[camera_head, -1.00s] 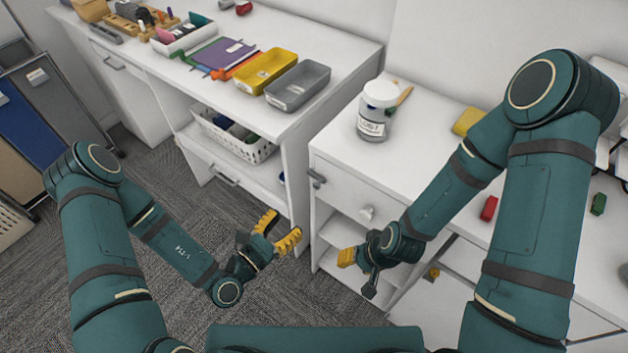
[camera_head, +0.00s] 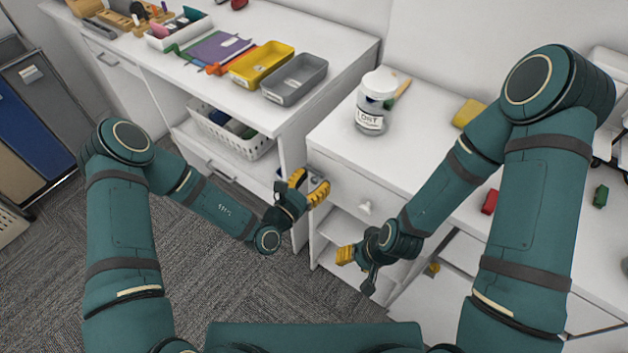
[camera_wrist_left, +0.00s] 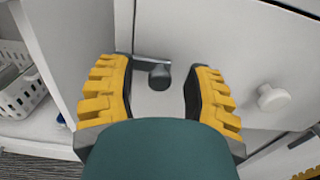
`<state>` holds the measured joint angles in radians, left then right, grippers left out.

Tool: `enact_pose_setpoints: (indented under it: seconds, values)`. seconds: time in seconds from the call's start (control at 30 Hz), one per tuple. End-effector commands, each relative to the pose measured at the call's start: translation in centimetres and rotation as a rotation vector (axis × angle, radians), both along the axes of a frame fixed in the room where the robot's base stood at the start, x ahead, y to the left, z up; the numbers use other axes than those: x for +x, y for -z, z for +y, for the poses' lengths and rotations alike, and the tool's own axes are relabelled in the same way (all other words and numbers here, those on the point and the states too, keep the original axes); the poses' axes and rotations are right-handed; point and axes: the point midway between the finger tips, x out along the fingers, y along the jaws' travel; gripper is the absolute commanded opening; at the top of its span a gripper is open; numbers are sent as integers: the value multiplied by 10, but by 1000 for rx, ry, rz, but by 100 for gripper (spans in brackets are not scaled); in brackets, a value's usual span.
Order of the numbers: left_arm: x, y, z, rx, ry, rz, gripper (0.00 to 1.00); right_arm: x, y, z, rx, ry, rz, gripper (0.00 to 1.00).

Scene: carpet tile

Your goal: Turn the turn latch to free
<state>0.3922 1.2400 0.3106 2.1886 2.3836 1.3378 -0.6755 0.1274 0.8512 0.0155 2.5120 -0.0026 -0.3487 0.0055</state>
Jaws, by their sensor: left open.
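The turn latch (camera_wrist_left: 159,76) is a small grey bar with a dark rounded end, on the white cabinet front near the drawer's left edge. In the left wrist view its bar lies roughly level, with the dark end between my yellow fingers. My left gripper (camera_head: 308,186) is open, one finger on each side of the latch; I see a gap on both sides there. In the head view the fingers partly cover the latch (camera_head: 316,180). My right gripper (camera_head: 350,257) hangs before the lower open shelf, clear of the latch; its finger gap is unclear.
A labelled jar (camera_head: 374,100) stands on the cabinet top. A white basket (camera_head: 232,133) sits on the desk shelf to the left. Carpeted floor (camera_head: 240,285) in front is clear.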

Motion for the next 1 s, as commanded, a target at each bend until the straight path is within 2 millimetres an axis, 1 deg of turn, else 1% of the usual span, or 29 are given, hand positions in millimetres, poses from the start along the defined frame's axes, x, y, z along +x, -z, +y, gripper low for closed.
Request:
enact_pose_setpoints:
  seconds: [0.1,0.33,0.37,0.4,0.47,0.5,0.53,1.0]
  values:
    - [4,0,-3,-1,0,-1,51,0,1,0,0,0,-1,47]
    - [4,0,-3,0,0,0,51,0,0,0,0,0,-1,47]
    - [4,0,-3,0,0,0,53,0,0,0,0,0,-1,47]
    - [4,0,-3,0,0,0,39,0,0,0,0,0,-1,47]
    - [4,0,-3,0,0,0,18,0,0,0,0,0,-1,47]
    - [4,0,-3,0,0,0,4,0,0,0,0,0,-1,47]
    - [4,0,-3,0,0,0,0,0,0,0,0,0,-1,47]
    - [3,-1,-3,-7,0,6,0,0,-1,0,0,0,0,47]
